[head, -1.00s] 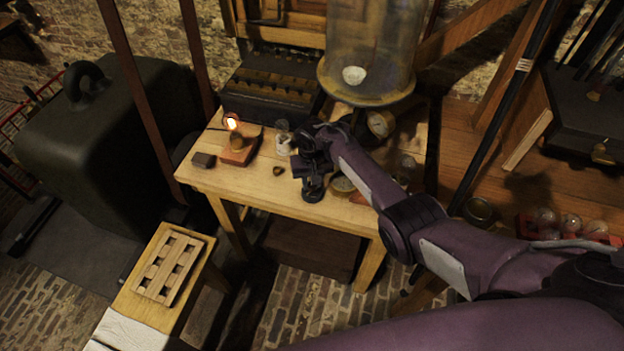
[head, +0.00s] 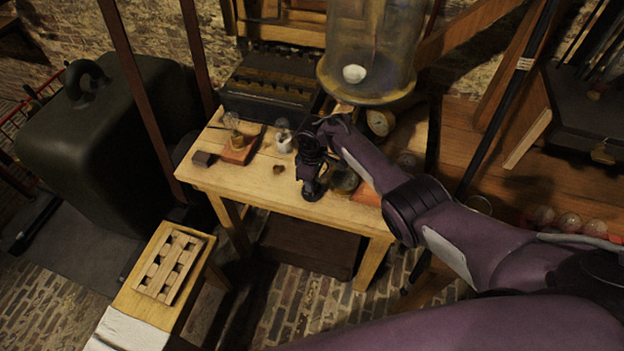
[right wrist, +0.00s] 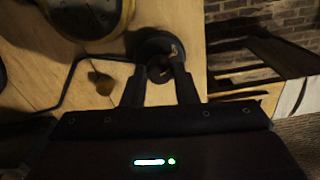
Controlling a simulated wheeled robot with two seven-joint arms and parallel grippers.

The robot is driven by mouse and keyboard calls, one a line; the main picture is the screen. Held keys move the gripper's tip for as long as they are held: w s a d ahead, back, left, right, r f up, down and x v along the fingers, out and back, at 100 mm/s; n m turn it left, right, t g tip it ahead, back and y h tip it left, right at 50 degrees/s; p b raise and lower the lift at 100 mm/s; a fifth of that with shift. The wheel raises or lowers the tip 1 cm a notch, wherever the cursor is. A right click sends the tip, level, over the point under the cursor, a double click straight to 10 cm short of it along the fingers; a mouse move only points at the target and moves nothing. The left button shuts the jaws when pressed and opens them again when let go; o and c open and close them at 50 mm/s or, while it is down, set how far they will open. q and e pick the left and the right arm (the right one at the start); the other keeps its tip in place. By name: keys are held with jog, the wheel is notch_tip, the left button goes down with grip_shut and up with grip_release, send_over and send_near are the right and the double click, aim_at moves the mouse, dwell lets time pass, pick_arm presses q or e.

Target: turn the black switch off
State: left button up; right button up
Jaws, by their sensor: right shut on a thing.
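The black switch (right wrist: 156,42) is a dark, round-based thing on the table, seen at the fingertips in the right wrist view. In the head view it shows as a dark round shape (head: 312,191) near the table's front edge, partly hidden by my gripper. My right gripper (right wrist: 160,78) points down at it, its two fingers closed on its sides. A small bulb (head: 232,121) on a wooden block, left on the table, is unlit. My left gripper is in neither view.
The wooden table (head: 250,193) also holds a small dark block (head: 204,159), a white jar (head: 284,143) and a small brown piece (head: 278,169). A large glass bell (head: 368,60) stands behind my right arm. The table's front-left part is mostly clear.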

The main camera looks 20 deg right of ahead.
jog(key=shift+n+b, duration=0.35)
jog(key=shift+n, duration=1.55)
jog(key=o, duration=1)
jog(key=shift+r+p, duration=0.9)
jog(key=shift+r, duration=3)
